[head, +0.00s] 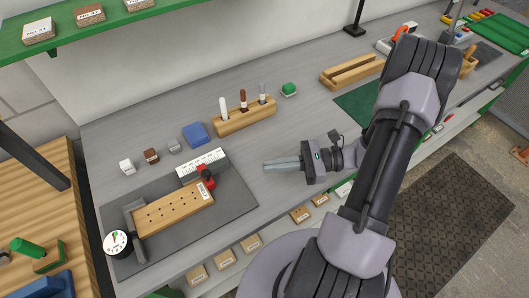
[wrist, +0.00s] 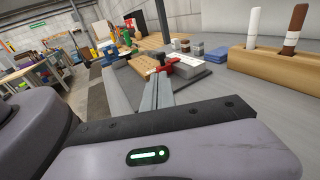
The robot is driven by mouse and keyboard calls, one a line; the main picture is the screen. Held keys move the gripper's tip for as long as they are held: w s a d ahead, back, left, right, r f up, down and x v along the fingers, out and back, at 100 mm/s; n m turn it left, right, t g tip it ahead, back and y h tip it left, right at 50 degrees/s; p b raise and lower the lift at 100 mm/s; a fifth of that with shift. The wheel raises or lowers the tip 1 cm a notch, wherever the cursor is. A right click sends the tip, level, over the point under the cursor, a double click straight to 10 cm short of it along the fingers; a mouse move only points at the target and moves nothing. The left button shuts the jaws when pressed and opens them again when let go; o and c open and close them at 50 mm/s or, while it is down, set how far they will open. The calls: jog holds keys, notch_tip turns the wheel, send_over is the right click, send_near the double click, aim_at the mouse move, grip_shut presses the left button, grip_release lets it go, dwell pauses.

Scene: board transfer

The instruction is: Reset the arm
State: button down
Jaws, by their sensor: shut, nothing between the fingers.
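My gripper (head: 283,163) is held over the grey workbench (head: 320,120), right of the dark mat. Its long grey fingers point left and are shut together with nothing between them. In the wrist view the shut fingers (wrist: 152,98) reach toward the mat area. A wooden board with holes (head: 172,212) lies on the dark grey mat (head: 240,203), with a red and black clamp (head: 206,178) at its right end and a round dial gauge (head: 117,242) at its left end. My gripper is apart from all of these.
A wooden block holding several markers (head: 245,118) stands behind my gripper. A blue block (head: 195,133) and small cubes sit behind the mat. A long wooden holder (head: 352,73) and a green mat (head: 357,105) lie to the right. Boxes fill the shelf below the bench edge.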

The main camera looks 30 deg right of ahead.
jog(key=s+a+r+n+h+b, duration=0.1)
jog(key=s+a+r+n+h, duration=0.2)
jog(key=a+r+n+h, duration=0.3)
jog(key=s+a+r+n+g+h+b, duration=0.1)
jog(key=s+a+r+n+h+b, duration=0.1)
jog(key=s+a+r+n+h, duration=0.2)
jog(key=a+r+n+h, duration=0.3)
jog(key=r+n, duration=0.3)
jog(key=n, duration=0.2)
jog(key=shift+s+a+r+n+g, duration=0.3)
jog(key=shift+a+n, duration=0.1)
jog(key=shift+a, duration=0.15)
